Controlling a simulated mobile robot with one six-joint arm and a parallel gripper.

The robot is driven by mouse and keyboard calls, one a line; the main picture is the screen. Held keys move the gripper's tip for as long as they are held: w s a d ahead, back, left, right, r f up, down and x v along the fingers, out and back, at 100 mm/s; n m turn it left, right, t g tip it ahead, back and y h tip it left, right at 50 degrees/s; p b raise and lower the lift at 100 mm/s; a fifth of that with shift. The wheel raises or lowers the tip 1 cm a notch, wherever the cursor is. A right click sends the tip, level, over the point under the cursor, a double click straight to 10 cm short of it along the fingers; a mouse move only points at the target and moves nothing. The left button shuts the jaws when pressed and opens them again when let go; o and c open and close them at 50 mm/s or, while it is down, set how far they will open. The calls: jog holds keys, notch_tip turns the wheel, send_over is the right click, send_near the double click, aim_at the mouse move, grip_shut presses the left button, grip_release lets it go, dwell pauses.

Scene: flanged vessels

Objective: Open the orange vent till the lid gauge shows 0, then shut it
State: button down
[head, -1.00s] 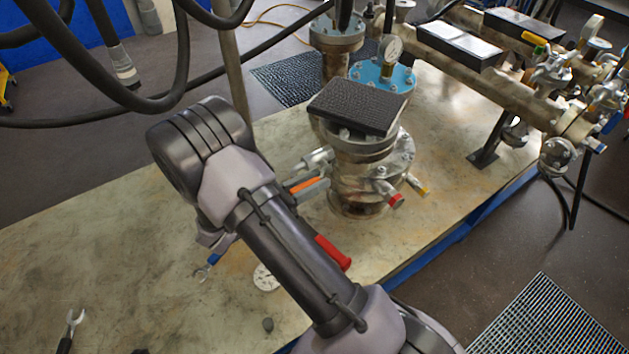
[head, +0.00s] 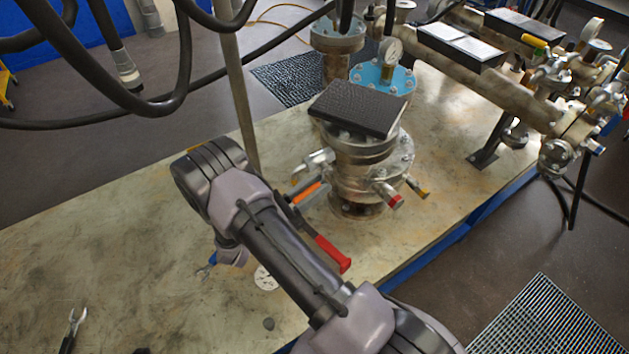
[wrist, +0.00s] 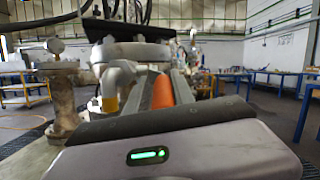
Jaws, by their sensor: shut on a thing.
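The orange vent handle (head: 306,193) sticks out low on the left side of the flanged vessel (head: 360,160), which has a black textured pad on top. My gripper (wrist: 163,90) is shut on the orange handle, which shows between its two fingers in the wrist view. In the head view my arm partly hides the gripper. A round white gauge (head: 391,50) stands on the blue lid (head: 382,78) behind the padded vessel. Its needle is too small to read. A gauge (wrist: 55,46) also shows at the left of the wrist view.
Red-tipped (head: 395,201) and yellow-tipped (head: 422,193) fittings stick out at the vessel's front right. A red handle (head: 333,253) shows beside my arm. A spanner (head: 75,325) and a white dial (head: 265,278) lie on the bench. Piping (head: 500,80) fills the back right. The bench's left is largely clear.

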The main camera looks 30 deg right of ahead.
jog(key=shift+s+d+f+h, duration=0.15)
jog(key=shift+s+f+h, duration=0.15)
jog(key=shift+h, duration=0.3)
jog(key=c, duration=1.4)
grip_release()
jog(key=shift+c, duration=0.2)
jog(key=shift+o, duration=0.9)
jog(key=shift+s+r, duration=0.15)
jog(key=shift+a, duration=0.2)
jog(key=v, duration=1.1)
jog(key=shift+a, duration=0.35)
